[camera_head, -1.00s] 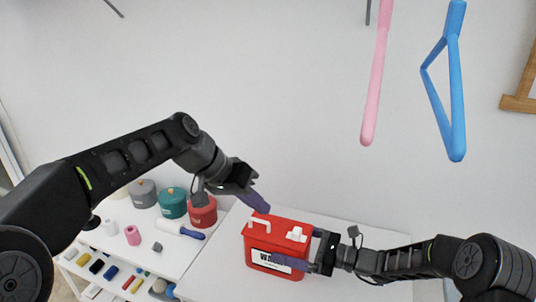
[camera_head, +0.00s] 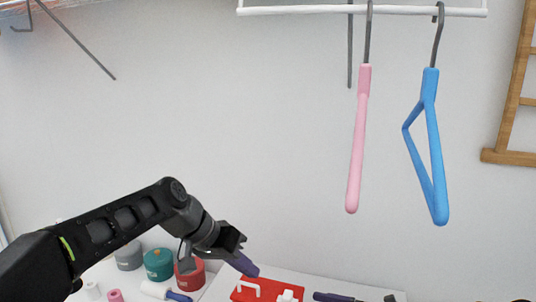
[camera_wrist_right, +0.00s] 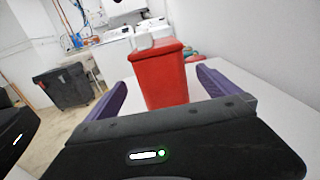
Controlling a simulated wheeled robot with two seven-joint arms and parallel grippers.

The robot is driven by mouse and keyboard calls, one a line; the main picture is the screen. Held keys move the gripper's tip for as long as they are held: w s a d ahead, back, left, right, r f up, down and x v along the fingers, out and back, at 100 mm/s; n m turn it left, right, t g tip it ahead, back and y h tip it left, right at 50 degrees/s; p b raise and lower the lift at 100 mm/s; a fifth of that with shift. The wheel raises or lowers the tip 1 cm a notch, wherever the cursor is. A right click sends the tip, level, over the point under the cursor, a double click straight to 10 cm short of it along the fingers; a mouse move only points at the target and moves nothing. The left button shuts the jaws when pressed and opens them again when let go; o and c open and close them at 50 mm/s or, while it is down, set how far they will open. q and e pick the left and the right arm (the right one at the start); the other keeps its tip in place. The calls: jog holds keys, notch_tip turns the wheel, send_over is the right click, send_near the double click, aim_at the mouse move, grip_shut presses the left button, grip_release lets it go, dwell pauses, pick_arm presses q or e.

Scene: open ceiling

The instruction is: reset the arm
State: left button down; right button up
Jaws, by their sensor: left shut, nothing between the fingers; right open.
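My left arm comes in from the left in the head view, and its left gripper (camera_head: 246,267) is shut and empty, just above and left of a red box (camera_head: 244,294). The box has white parts on top and is cut off by the bottom edge. My right gripper (camera_head: 334,297) shows only in part at the bottom edge, right of the box. In the right wrist view, the right gripper (camera_wrist_right: 162,84) has its two purple fingers wide apart, with nothing held. The red box (camera_wrist_right: 158,75) stands upright ahead, seen between the fingers and apart from them.
A pink hanger (camera_head: 357,140) and a blue hanger (camera_head: 435,150) hang from a white rail (camera_head: 400,11). Grey, teal (camera_head: 159,264) and red canisters stand lower left. A dark bin (camera_wrist_right: 63,86) stands on the floor. A wooden frame (camera_head: 510,157) is on the right wall.

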jog(key=shift+v, duration=0.95)
